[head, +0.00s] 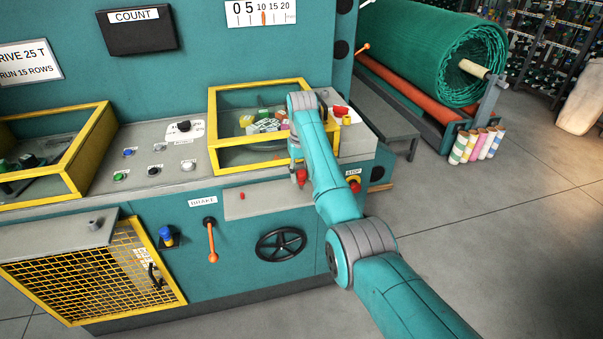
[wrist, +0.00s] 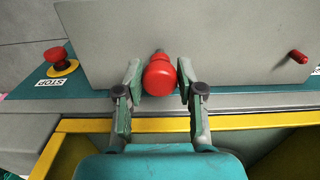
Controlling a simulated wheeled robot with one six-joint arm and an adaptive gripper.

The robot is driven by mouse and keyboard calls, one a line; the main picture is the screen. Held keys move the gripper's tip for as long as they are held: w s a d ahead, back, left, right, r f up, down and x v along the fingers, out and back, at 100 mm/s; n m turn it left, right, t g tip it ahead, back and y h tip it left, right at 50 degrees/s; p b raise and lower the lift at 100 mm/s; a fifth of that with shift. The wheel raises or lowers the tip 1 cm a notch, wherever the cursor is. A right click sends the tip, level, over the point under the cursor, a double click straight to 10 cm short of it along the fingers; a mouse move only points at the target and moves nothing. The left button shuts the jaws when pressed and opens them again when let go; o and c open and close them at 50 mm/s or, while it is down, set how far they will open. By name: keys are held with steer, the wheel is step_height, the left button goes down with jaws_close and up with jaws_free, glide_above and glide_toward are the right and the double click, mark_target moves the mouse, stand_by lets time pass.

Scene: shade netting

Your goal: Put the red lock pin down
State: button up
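The red lock pin (wrist: 160,76) shows its round red knob between my fingertips in the wrist view, with a short grey shank end beyond it. My gripper (wrist: 160,84) has its two green pads against the knob's sides and looks shut on it. In the head view the red pin (head: 301,177) shows below my wrist, near the right end of a grey shelf (head: 270,198) on the machine's front. I cannot tell whether the pin touches the shelf.
A small red peg (head: 242,196) stands toward the shelf's left end. The yellow-framed bin (head: 232,155) is just behind my gripper. A red stop button (head: 354,175) is to the right. A black handwheel (head: 281,244) and an orange brake lever (head: 212,243) are below. The shelf's middle is clear.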

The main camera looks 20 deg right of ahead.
mark_target(302, 172)
steer(key=shift+o, duration=1)
step_height(302, 172, up, 12)
steer(key=shift+r, duration=0.2)
